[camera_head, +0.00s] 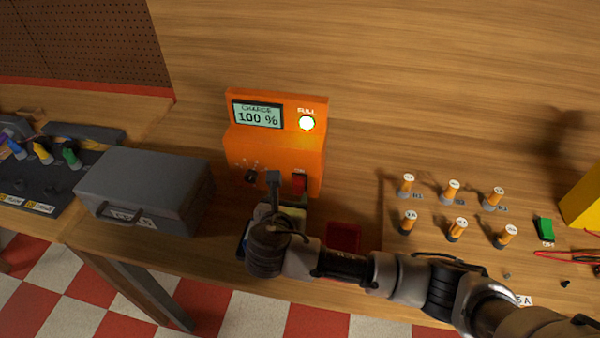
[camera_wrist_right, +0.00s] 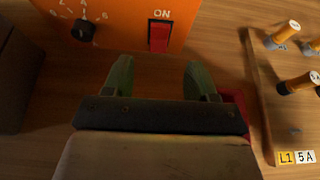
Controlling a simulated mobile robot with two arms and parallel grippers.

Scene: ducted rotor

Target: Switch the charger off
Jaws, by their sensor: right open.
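The orange charger (camera_head: 282,150) stands on the bench. Its display (camera_head: 257,114) reads "CHARGE 100 %" and the lamp marked FULL (camera_head: 306,123) is lit. Its red switch (camera_head: 299,184) is at the lower right of the front; in the right wrist view the red switch (camera_wrist_right: 159,38) sits under the label "ON". A black dial (camera_wrist_right: 83,30) is to its left. My right gripper (camera_head: 273,181) is in front of the charger's lower front. In the right wrist view its green fingers (camera_wrist_right: 158,75) are apart with nothing between them, below the switch. My left gripper is not in view.
A grey metal case (camera_head: 146,184) stands left of the charger. A red tray (camera_head: 344,237) lies to the right of my right gripper. A wooden board with several orange-and-white fuses (camera_head: 452,190) is further right, near a yellow object (camera_head: 584,203).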

